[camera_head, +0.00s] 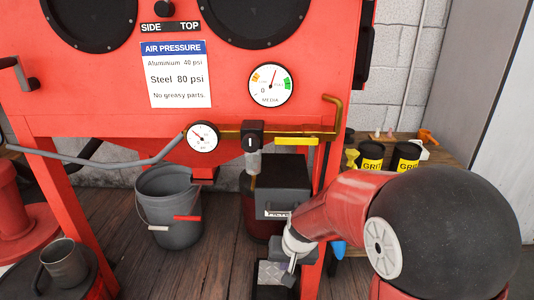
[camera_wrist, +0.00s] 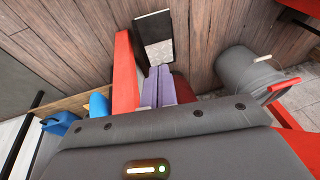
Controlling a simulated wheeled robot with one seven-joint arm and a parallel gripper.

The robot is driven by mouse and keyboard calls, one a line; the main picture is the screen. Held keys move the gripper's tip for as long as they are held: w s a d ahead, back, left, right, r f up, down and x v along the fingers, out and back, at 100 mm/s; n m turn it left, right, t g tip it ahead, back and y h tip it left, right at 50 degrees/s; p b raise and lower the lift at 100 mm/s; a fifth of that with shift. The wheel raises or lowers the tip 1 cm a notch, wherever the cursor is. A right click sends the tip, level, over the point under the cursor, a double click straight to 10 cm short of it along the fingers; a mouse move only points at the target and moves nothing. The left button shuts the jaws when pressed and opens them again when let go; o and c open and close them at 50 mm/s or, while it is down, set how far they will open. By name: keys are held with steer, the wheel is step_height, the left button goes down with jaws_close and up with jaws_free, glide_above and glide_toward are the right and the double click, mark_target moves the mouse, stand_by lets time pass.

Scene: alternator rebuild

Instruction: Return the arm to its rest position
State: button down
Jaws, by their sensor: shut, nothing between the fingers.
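My arm is red with a large black joint and reaches in from the right of the head view. My gripper (camera_head: 292,266) points down, low in front of the red blasting cabinet (camera_head: 110,122), beside its right front leg. In the wrist view my gripper (camera_wrist: 158,76) shows as two purple-grey fingers pressed together, shut with nothing between them. The fingers are over the floor, close to the red leg (camera_wrist: 126,75). A foot pedal with a metal plate (camera_head: 271,272) is just by the fingertips; the wrist view also shows it (camera_wrist: 155,38). I cannot tell whether they touch.
A grey bucket (camera_head: 165,205) stands under the cabinet. A brass pipe with a gauge (camera_head: 202,137) and valve (camera_head: 252,138) crosses the front. Two black grit tins (camera_head: 372,157) stand on a wooden bench at right. A metal mug (camera_head: 63,264) is at lower left.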

steer(key=s+d+r+t+h+p, duration=0.1)
steer(key=s+d+r, duration=0.4)
steer(key=s+r, duration=0.4)
steer(key=s+d+r+t, duration=0.1)
steer(key=s+d+r, duration=0.4)
steer(key=s+r, duration=0.4)
steer(key=shift+s+d+h+p, duration=0.25)
steer(key=shift+s+h+p, duration=0.15)
steer(key=shift+s, duration=0.2)
steer(key=shift+r, duration=0.1)
stand_by(2.2)
